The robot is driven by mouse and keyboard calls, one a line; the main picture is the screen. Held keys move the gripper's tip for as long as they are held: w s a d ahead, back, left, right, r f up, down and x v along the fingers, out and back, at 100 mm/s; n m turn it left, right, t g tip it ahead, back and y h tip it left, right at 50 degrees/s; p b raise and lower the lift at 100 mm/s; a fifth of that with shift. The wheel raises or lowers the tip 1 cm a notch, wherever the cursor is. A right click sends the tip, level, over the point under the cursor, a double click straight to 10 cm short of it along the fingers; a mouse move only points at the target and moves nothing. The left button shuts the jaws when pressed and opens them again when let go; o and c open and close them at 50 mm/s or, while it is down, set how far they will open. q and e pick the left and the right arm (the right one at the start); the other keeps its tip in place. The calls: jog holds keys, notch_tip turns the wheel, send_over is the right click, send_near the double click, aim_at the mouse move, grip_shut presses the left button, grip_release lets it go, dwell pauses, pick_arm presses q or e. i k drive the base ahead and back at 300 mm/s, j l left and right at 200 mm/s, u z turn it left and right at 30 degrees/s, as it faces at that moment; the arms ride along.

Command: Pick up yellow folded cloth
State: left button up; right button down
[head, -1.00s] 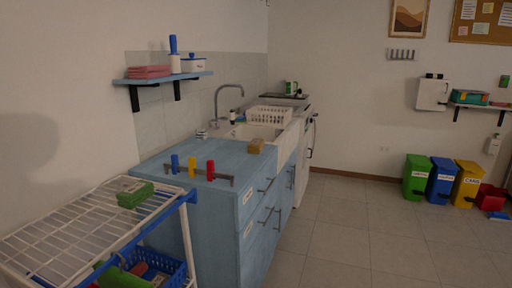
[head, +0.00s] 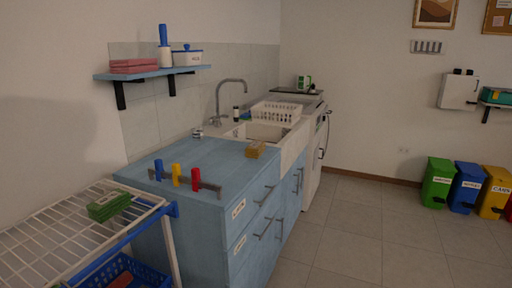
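A small yellow-tan block-shaped thing (head: 255,149), which looks like the yellow folded cloth, lies on the blue counter (head: 212,158) just in front of the sink. It is small in the picture, so its folds are hard to make out. Neither of my grippers shows in the head view.
A white wire rack (head: 48,238) with a green folded stack (head: 109,205) and a blue basket (head: 118,270) stands at the left front. A wall shelf (head: 152,73) holds pink cloths (head: 134,66).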

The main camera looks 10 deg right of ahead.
aim_at(254, 149)
jog(key=i+l+u, duration=0.1)
jog(key=l, duration=0.25)
jog(key=i+l, duration=0.3)
jog(key=i+l+u, duration=0.15)
jog(key=l, duration=0.25)
jog(key=i+l, duration=0.2)
jog(key=l, duration=0.15)
jog(key=i+l+u, duration=0.15)
jog(key=l, duration=0.25)
jog(key=i+l, duration=0.15)
jog(key=l, duration=0.2)
jog(key=i+l+u, duration=0.15)
jog(key=l, duration=0.25)
jog(key=i+l, duration=0.15)
jog(key=l, duration=0.25)
jog(key=u, duration=0.05)
